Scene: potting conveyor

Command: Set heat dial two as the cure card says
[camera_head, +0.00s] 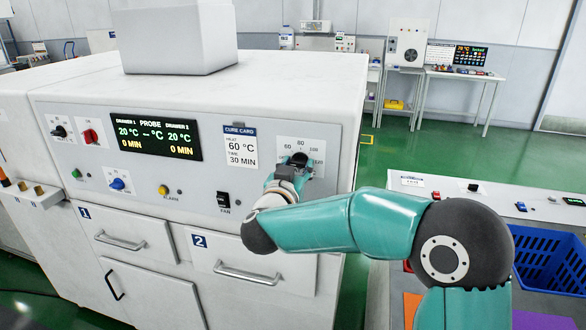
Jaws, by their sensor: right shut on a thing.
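The cure card (241,146) on the oven's panel has a blue heading and reads heat 60 °C, time 30 min. Right of it is a black heat dial (299,159) on a white plate with a scale; 60, 80 and 100 are legible. My right gripper (291,172) is at this dial and shut on it, hiding its lower part; I cannot tell where its pointer stands. The display (156,136) shows 20 °C and 0 MIN for drawers 1 and 2, with a blank probe reading. My left gripper is not in view.
Black (58,131), red (90,136) and blue (117,184) knobs, a yellow alarm button (163,190) and a black fan switch (223,199) share the panel. Drawer two's handle (247,273) is below my forearm. A blue crate (550,259) stands at the right.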

